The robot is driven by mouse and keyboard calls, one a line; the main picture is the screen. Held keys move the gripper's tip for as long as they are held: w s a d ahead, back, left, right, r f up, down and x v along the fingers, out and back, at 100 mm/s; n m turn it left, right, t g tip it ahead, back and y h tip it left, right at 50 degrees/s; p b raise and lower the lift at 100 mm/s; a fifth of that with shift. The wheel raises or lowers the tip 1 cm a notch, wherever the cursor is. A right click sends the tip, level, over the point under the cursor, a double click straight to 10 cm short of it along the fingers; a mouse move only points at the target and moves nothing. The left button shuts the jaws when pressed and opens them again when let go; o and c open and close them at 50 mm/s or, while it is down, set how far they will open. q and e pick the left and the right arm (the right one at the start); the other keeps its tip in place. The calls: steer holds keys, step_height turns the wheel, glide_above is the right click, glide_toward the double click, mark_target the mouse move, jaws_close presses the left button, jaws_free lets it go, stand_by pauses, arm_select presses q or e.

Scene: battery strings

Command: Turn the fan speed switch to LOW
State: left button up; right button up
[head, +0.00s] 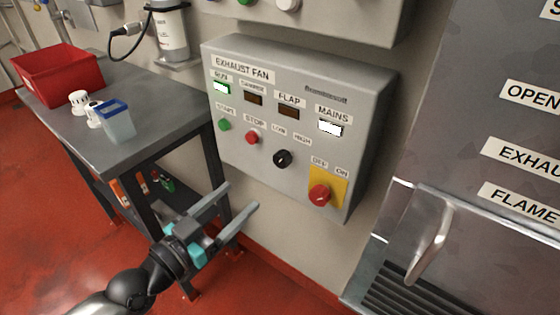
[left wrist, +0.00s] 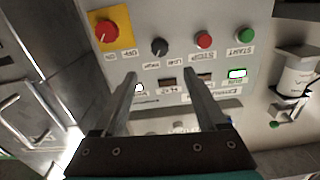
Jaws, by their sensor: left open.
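The fan speed switch is a black round knob (head: 283,159) on the grey exhaust fan panel (head: 232,163), under the labels LOW and HIGH. Its pointer direction is too small to tell. In the left wrist view the panel shows upside down, with the black knob (left wrist: 159,47) beyond and between my fingers. My left gripper (head: 238,197) is open and empty, below and left of the knob, apart from the panel. It also shows in the left wrist view (left wrist: 160,88). My right gripper is in neither view.
Beside the knob are a red stop button (head: 252,138) and a red mains switch (head: 319,194) on a yellow plate. A green start button (head: 224,125) sits further left. A grey table (head: 150,110) with a red bin (head: 60,75) stands left. A metal handle (head: 432,240) juts out right.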

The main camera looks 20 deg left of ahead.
mark_target(279, 162)
arm_select(q)
steer(key=x, duration=1.4)
steer(key=shift+w+d, duration=0.1)
steer(key=shift+w, duration=0.15)
jaws_close()
